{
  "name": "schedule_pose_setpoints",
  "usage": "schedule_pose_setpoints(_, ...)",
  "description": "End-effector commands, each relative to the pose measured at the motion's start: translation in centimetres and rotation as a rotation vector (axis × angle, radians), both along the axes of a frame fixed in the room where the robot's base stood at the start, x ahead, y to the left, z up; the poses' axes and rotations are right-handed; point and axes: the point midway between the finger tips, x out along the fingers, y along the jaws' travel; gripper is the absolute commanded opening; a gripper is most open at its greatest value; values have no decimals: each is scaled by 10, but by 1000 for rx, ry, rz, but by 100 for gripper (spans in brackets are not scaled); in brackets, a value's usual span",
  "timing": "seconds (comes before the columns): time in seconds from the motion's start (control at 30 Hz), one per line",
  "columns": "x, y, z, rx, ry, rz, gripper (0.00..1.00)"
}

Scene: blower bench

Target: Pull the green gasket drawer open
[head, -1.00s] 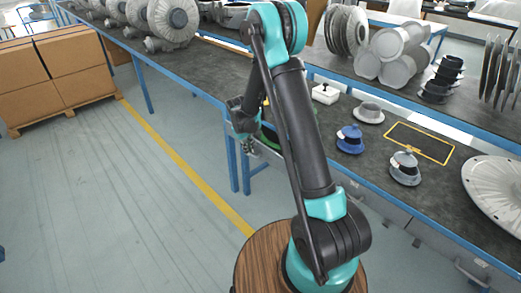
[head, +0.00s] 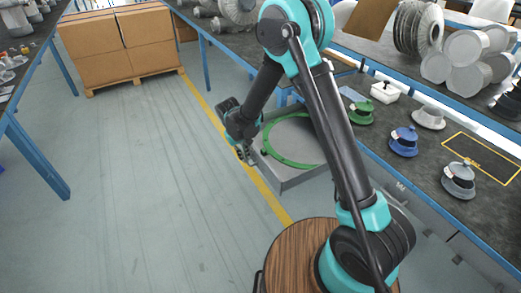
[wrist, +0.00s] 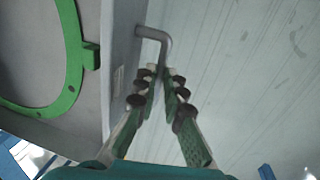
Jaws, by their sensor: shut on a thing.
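The grey drawer (head: 290,182) stands well out from under the bench, with a green gasket ring (head: 283,159) lying flat in it. In the wrist view the ring (wrist: 74,48) shows at the left, inside the drawer's front wall (wrist: 122,55). A bent grey bar handle (wrist: 163,38) juts from that wall. My gripper (wrist: 161,78) is shut on the handle, with its fingertips around the bar's lower part. In the head view my gripper (head: 246,156) is at the drawer's front left; my arm hides part of the drawer.
On the bench top stand a green flanged part (head: 361,113), a blue one (head: 404,141), a grey one (head: 459,180) and a white box (head: 385,92). Boxes on a pallet (head: 125,45) stand at the back left. The floor left of the drawer is clear.

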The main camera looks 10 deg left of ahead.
Motion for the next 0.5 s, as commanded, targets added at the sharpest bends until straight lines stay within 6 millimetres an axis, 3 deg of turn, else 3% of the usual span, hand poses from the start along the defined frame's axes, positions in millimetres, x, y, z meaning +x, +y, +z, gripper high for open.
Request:
schedule_pose_setpoints(0.2, -37, 51, 0, -1, 1, 6, 0)
schedule_pose_setpoints(0.5, -74, 101, 0, 0, 1, 4, 0)
